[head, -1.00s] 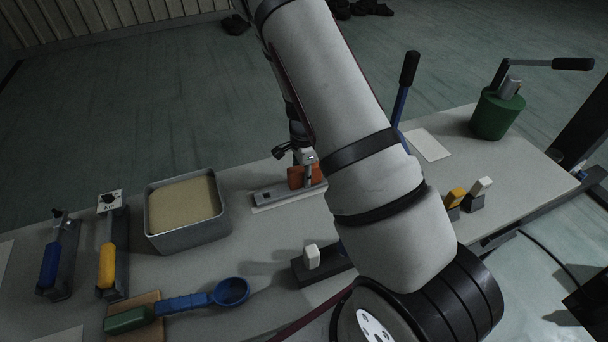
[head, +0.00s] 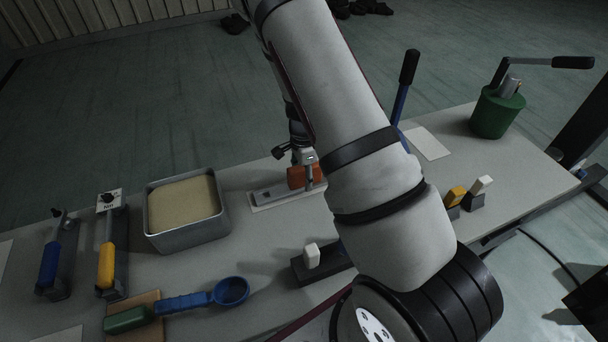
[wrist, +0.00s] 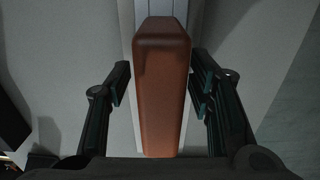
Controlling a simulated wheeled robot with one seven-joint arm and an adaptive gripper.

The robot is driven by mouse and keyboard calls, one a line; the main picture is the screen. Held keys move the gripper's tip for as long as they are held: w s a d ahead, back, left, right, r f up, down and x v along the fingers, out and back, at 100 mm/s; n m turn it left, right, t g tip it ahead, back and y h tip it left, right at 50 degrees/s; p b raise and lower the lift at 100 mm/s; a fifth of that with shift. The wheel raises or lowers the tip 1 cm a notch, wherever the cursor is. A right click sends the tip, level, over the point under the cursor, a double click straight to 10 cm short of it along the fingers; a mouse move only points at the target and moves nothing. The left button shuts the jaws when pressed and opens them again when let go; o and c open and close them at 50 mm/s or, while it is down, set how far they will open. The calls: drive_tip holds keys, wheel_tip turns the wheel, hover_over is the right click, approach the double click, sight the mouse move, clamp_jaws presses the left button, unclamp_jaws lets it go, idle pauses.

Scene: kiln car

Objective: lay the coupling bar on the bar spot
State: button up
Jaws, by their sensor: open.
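The coupling bar (head: 268,194), a grey metal bar with an orange block-shaped grip (head: 297,177), lies flat on a pale strip (head: 287,202) near the table's far edge, in the head view. My arm hides its right end. In the wrist view the orange grip (wrist: 163,95) stands between the fingers of my gripper (wrist: 160,88), with the grey bar (wrist: 150,8) beneath it. The fingers are open, with a gap visible on both sides of the grip. Whether the pale strip is the bar spot I cannot tell. Another pale rectangle (head: 431,143) lies bare at the right.
A metal tub of sand (head: 190,238) stands left of the bar. Blue-handled (head: 49,266) and yellow-handled (head: 106,266) tools and a blue scoop (head: 231,291) are at the left. A dark holder with a white block (head: 311,255) is in front. A green pot (head: 497,114) stands far right.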

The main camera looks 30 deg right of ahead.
drive_tip(key=shift+r, duration=0.15)
drive_tip(key=shift+r+p, duration=1.85)
drive_tip(key=shift+r, duration=2.05)
wheel_tip(320, 180, up, 12)
drive_tip(key=shift+w, duration=0.1)
